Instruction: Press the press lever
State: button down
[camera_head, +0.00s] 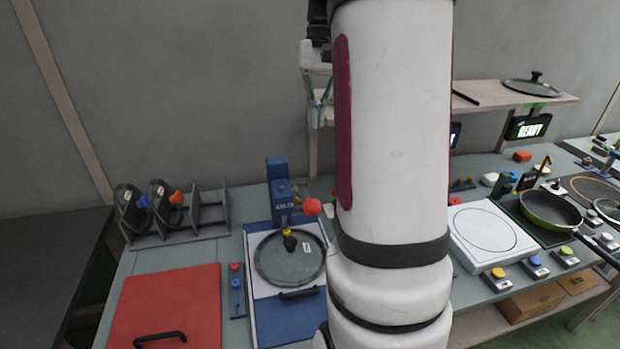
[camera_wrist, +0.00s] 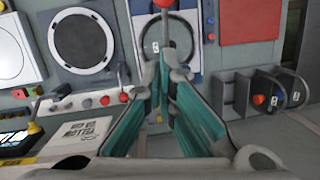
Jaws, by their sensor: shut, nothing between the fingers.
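The press (camera_head: 280,193) is a blue upright block on a blue and white base, left of my arm in the head view. Its lever ends in a red ball knob (camera_head: 311,207), raised at the press's right side. A round glass lid (camera_head: 288,262) with a black knob lies on the press base. My gripper (camera_head: 320,108) is high above the bench near the back wall, partly hidden by my arm. In the wrist view its teal fingers (camera_wrist: 162,74) are closed together and empty. The red knob (camera_wrist: 164,3) shows at that view's top edge, apart from the fingertips.
A grey rack (camera_head: 178,222) with lids stands left of the press, behind a red board (camera_head: 167,308). A white hot plate (camera_head: 490,233) and a green pan (camera_head: 550,210) are on the right. A shelf (camera_head: 515,98) is at the back. My arm hides the bench's middle.

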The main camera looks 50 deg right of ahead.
jog(key=shift+f, duration=0.1)
jog(key=p, duration=0.1)
send_near(303, 198)
jog(key=s, duration=0.2)
jog(key=s+a+f, duration=0.1)
jog(key=s+a+f+p, duration=0.1)
jog(key=shift+s+a+f, duration=0.2)
jog(key=shift+a+f, duration=0.05)
jog(key=shift+f, duration=0.1)
jog(key=shift+f, duration=0.1)
